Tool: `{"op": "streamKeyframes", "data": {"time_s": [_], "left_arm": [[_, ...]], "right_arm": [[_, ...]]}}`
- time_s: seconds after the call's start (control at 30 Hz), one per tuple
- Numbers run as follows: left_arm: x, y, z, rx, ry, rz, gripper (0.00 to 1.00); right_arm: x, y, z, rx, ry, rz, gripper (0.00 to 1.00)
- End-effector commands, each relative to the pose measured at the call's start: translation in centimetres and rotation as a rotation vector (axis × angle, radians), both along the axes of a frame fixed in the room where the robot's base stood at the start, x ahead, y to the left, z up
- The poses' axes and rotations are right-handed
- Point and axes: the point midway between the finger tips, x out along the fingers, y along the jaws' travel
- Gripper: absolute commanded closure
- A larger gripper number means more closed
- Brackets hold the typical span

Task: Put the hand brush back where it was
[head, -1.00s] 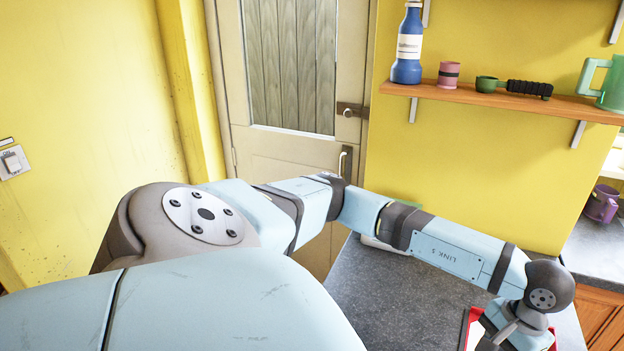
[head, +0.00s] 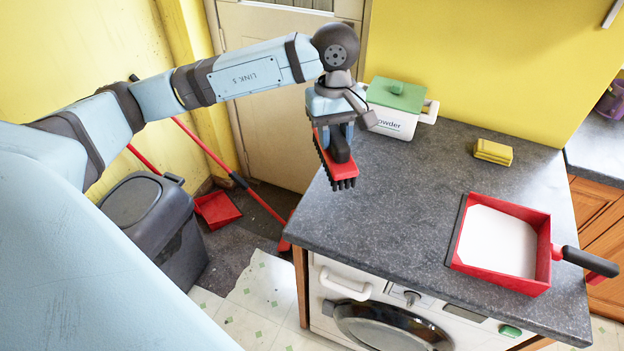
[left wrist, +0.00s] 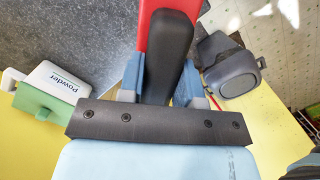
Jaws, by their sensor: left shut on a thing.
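The hand brush (head: 330,158) has a red back, a black grip and dark bristles. My left gripper (head: 338,125) is shut on its black grip and holds it in the air near the left edge of the grey worktop, bristles facing down. In the left wrist view the brush's black grip (left wrist: 168,62) sits between the two fingers of the left gripper (left wrist: 158,85), with the red back beside it. A red dustpan (head: 502,243) with a white inside and a black handle lies on the worktop at the right. My right gripper is out of view.
A white powder box (head: 392,122) with a green lid stands at the worktop's back left, close to the gripper. A yellow sponge (head: 493,152) lies further right. A grey bin (head: 160,225) and long-handled red tools stand on the floor at left. The worktop's middle is clear.

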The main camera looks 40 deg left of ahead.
Motion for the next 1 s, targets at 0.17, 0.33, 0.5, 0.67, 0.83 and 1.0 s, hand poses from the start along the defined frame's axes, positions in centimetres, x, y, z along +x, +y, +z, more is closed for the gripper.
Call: {"op": "streamKeyframes", "data": {"time_s": [0.17,0.33,0.5,0.67,0.83,1.0], "left_arm": [[0.2,2.1,1.6,-0.012,0.005,0.338,0.87],[0.1,2.9,2.2,-0.018,0.014,0.484,0.87],[0.0,3.0,-0.8,-0.017,0.021,0.501,0.87],[0.0,2.9,-5.1,-0.016,0.020,0.501,0.87],[0.0,2.9,-9.5,-0.017,0.020,0.499,0.87],[0.1,2.9,-12.2,-0.018,0.015,0.499,0.87]], "right_arm": [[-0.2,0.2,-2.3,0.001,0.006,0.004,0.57],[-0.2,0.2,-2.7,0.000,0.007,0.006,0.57],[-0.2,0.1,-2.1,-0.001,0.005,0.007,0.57],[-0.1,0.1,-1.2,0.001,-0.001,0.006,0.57],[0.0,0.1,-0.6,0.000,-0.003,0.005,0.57],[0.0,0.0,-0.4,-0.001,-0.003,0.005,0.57]]}}
